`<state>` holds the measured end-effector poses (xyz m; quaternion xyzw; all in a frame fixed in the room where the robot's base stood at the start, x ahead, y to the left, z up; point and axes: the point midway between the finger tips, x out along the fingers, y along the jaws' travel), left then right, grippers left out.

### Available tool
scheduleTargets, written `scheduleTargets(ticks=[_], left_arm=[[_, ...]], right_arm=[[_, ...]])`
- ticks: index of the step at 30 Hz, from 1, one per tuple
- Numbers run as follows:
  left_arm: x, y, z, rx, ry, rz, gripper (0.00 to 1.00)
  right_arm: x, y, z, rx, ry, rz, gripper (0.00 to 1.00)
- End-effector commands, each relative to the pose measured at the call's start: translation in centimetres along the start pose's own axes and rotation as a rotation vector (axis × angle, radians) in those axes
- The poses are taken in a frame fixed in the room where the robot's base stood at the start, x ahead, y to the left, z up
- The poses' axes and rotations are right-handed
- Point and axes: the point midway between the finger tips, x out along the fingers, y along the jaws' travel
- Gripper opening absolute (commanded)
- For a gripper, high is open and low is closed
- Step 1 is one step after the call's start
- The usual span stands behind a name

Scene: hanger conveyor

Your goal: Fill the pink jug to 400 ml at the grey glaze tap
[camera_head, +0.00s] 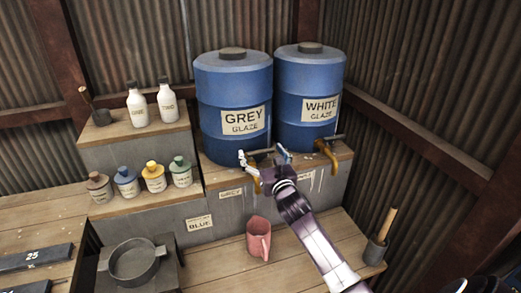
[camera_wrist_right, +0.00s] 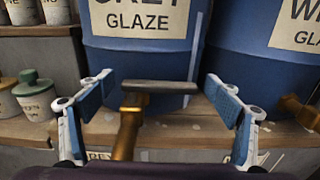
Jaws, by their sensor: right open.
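The pink jug (camera_head: 258,240) stands upright on the lower wooden shelf, below the grey glaze tap; its fill level cannot be made out. The blue barrel labelled GREY GLAZE (camera_head: 232,88) stands on the upper ledge. Its brass tap (camera_wrist_right: 127,132) has a dark bar handle (camera_wrist_right: 160,87). My right gripper (camera_head: 266,158) is open at this tap, and in the right wrist view its two fingers (camera_wrist_right: 162,105) stand on either side of the handle, with gaps showing. In the head view the gripper partly hides the tap. My left gripper is out of view.
The WHITE GLAZE barrel (camera_head: 310,95) and its tap (camera_head: 328,155) are close on the right. A cup with a wooden-handled tool (camera_head: 376,252) stands at the right. Small bottles (camera_head: 153,178) and a round metal pan (camera_head: 135,262) are at the left. Shelf around the jug is clear.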

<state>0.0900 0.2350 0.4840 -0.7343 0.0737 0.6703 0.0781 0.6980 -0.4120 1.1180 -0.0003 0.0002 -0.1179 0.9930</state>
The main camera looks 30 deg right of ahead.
Motion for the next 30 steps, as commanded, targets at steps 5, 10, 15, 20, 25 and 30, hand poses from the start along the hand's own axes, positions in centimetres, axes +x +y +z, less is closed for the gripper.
scheduleTargets(ticks=[5,10,15,20,25,30], left_arm=[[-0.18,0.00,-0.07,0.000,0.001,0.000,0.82],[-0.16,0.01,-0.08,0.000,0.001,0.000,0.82],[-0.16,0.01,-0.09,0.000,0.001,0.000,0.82],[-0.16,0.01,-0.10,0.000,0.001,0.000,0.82],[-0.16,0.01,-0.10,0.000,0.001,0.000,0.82],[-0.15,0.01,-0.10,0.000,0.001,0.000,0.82]], right_arm=[[0.67,0.04,0.01,0.000,0.000,0.000,0.84],[0.69,0.04,-0.04,0.000,0.000,0.001,0.84],[0.67,0.05,-0.04,0.000,0.000,0.001,0.72],[0.66,0.05,-0.04,0.000,0.000,0.001,0.54],[0.66,0.04,-0.04,0.000,0.000,0.001,0.36],[0.66,0.04,-0.05,0.000,0.000,0.000,0.22]])
